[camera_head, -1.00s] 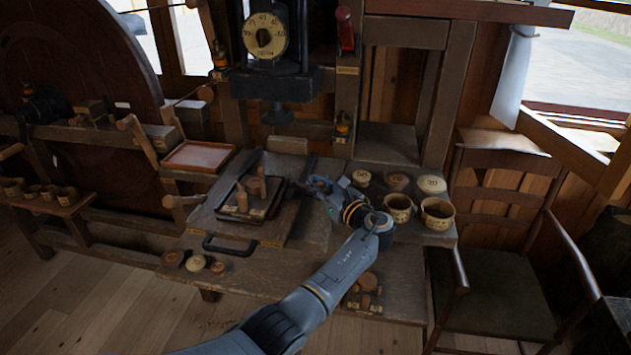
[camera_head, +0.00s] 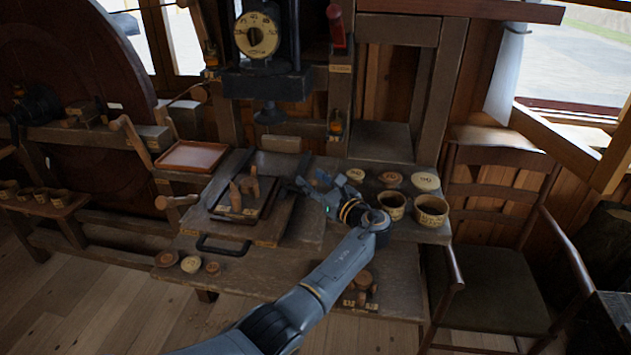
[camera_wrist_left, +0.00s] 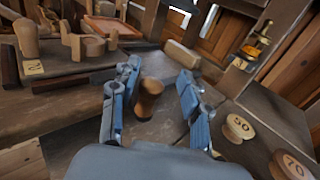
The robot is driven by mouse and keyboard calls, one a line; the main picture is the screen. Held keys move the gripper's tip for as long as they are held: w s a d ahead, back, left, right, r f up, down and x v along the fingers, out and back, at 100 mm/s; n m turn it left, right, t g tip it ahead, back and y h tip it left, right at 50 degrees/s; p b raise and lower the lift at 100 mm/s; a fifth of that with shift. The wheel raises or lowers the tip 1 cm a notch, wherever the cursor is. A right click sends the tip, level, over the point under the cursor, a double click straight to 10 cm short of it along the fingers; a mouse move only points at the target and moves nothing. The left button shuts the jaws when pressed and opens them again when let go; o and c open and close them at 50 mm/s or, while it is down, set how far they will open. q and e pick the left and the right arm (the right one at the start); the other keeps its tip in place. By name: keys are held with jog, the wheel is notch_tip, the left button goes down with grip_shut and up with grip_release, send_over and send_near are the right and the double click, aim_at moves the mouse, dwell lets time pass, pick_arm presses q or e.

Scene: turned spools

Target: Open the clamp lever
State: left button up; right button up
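My left gripper (camera_head: 308,186) is over the bench, just right of the board that holds the turned wooden pieces. Its two blue fingers stand apart in the left wrist view (camera_wrist_left: 156,88). A rounded wooden knob (camera_wrist_left: 149,96) shows between the fingers, nearer the left one; I see no clear grip on it. This knob looks like the handle of the clamp lever, but its link to the clamp is hidden. A dark bar (camera_wrist_left: 72,80) runs along the board's edge, left of the fingers. My right gripper is not in view.
The board (camera_head: 225,214) carries upright wooden pieces (camera_head: 253,186). Numbered discs (camera_head: 389,179) and two wooden cups (camera_head: 431,210) stand right of my left gripper. A press with a dial (camera_head: 257,36) rises behind. A reddish tray (camera_head: 192,156) sits at the left.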

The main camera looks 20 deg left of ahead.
pick_arm(q)
jog(key=v, duration=1.2)
